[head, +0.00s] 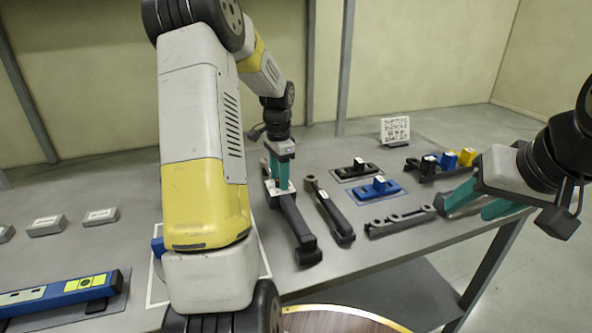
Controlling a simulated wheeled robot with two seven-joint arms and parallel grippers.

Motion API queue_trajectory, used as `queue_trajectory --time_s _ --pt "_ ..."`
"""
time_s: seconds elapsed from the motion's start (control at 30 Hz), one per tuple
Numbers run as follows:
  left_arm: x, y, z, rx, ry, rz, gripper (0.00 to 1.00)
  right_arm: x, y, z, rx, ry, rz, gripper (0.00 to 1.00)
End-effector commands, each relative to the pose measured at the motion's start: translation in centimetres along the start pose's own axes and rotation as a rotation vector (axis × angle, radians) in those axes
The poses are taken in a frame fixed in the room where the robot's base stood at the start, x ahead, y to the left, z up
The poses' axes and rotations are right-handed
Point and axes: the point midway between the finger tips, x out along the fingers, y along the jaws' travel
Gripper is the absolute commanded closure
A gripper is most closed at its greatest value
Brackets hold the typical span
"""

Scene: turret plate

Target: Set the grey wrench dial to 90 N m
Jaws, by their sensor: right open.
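A dark grey wrench (295,225) lies on the table near the middle, its handle end toward the front edge. My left gripper (279,180) points down at its far part, teal fingers at a small white patch there. I cannot tell whether the fingers touch or grip it, and no dial reading is legible. A second dark wrench (330,210) with a pale label lies just to the right. My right gripper (468,205) is open, teal fingers apart, near the table's right edge beside a dark rack, and holds nothing visible.
A dark holder (400,221) lies at the front right. Blue (378,188) and black (356,170) blocks sit behind it, with a white printed card (395,130) further back. A blue tool (60,291) and small pale labelled blocks (100,215) lie left. My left arm hides the table's centre left.

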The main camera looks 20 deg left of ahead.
Motion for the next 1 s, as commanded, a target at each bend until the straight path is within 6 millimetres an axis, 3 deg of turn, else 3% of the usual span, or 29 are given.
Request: queue_trajectory --time_s 0.23,0.63,1.0 --pt "-1.0 -0.1 -0.1 -0.001 0.002 -0.003 0.51 0.0 0.0 0.0 0.000 0.000 0.000 0.53" --pt "-7.1 0.0 -0.1 0.000 0.001 -0.002 0.51 0.0 0.0 0.0 0.000 0.000 0.000 0.53" --pt "-7.8 0.0 0.0 0.000 0.000 0.000 0.51 0.0 0.0 0.0 0.000 0.000 0.000 0.53"
